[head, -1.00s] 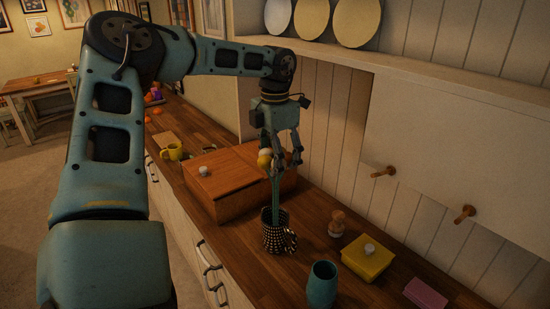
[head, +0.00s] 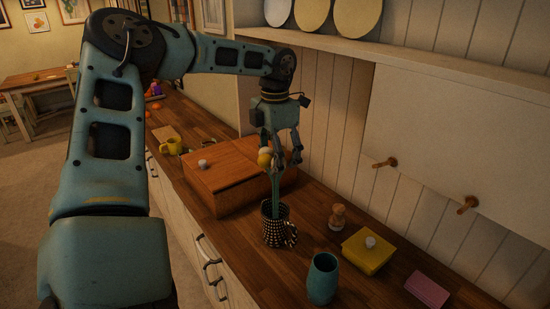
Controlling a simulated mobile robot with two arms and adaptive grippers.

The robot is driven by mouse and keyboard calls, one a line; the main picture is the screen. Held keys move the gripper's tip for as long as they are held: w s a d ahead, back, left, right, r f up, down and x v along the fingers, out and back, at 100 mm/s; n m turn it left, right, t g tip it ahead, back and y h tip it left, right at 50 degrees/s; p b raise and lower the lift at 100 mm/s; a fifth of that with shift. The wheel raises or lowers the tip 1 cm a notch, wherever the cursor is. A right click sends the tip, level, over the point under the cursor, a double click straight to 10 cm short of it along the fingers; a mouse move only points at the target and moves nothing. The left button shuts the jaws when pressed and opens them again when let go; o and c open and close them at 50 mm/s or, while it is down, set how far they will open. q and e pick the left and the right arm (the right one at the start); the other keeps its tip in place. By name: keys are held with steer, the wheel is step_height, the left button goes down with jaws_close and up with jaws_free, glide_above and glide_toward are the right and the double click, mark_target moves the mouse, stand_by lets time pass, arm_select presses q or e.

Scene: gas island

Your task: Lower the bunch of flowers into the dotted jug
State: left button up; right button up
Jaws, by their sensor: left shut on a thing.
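The dotted jug (head: 274,231), black with pale dots and a handle on its right, stands upright on the wooden counter. The bunch of flowers (head: 266,158) shows a yellow and a pale bloom, with green stems running down to the jug. The stems' lower ends are inside the jug's mouth, hidden by its wall. My left gripper (head: 281,160) is above the jug, pointing down, shut on the bunch near the blooms. Part of the bunch is hidden by the fingers. My right gripper is not in view.
A wooden box (head: 230,182) stands just behind the jug. A teal cup (head: 322,279), a wooden stamp-like piece (head: 337,217), a yellow box (head: 367,251) and a pink block (head: 427,289) lie to the right. A yellow mug (head: 173,147) is farther back. Pegs (head: 467,204) stick out from the wall.

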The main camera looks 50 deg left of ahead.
arm_select(q)
steer(key=shift+f+b, duration=1.9)
steer(key=shift+f, duration=0.65)
stand_by(0.8)
steer(key=o, duration=1.8)
step_height(320, 180, up, 12)
steer(key=shift+r, duration=0.1)
